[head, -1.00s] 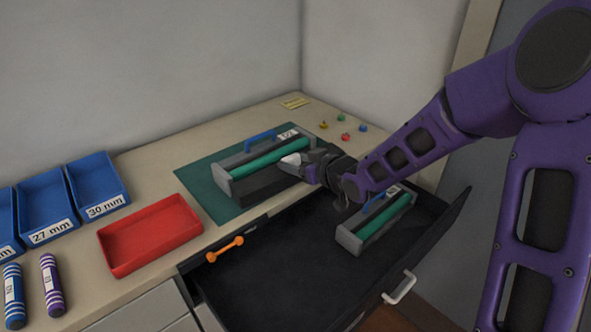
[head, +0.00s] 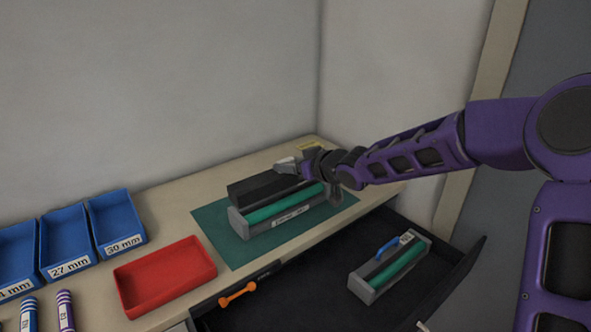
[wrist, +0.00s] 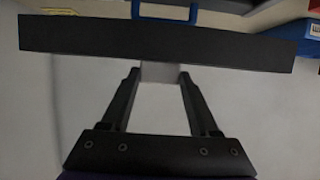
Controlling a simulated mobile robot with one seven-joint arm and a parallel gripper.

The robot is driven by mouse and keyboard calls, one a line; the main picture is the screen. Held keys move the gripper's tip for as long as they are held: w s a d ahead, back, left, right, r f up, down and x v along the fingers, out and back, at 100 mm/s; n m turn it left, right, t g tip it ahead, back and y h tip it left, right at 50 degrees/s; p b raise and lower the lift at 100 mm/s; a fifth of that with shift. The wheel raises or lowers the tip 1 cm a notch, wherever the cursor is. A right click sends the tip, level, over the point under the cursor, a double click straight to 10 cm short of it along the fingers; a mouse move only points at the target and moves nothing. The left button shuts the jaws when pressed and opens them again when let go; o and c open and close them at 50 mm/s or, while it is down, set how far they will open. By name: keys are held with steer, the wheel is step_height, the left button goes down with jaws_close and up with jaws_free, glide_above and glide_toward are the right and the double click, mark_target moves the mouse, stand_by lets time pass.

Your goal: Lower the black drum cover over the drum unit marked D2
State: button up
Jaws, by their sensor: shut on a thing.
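The black drum cover (head: 268,187) is a long dark bar, held raised over the rear of the drum unit on the mat. My gripper (head: 289,164) is shut on it; in the wrist view the cover (wrist: 150,42) spans across the fingers (wrist: 160,73), with a pale grey part between them. That drum unit (head: 238,224) is grey with a green roller and a white front label too small to read. The cover hides its rear in the head view. A blue handle (wrist: 165,13) shows beyond the cover. Another drum unit (head: 362,288), with blue handle, sits in the drawer; its label is unreadable.
The green mat (head: 220,247) lies under the unit. The open dark drawer (head: 310,300) is in front, with an orange dumbbell-shaped thing (head: 238,293) at its edge. A red tray (head: 165,275) and blue bins (head: 117,225) stand left. Grey walls rise behind.

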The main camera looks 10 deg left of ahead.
steer(key=shift+f+b, duration=0.3)
steer(key=shift+f, duration=0.9)
steer(key=shift+f+b, duration=2.85)
steer(key=shift+f, duration=0.15)
steer(key=o, duration=1.5)
steer(key=shift+c, duration=0.2)
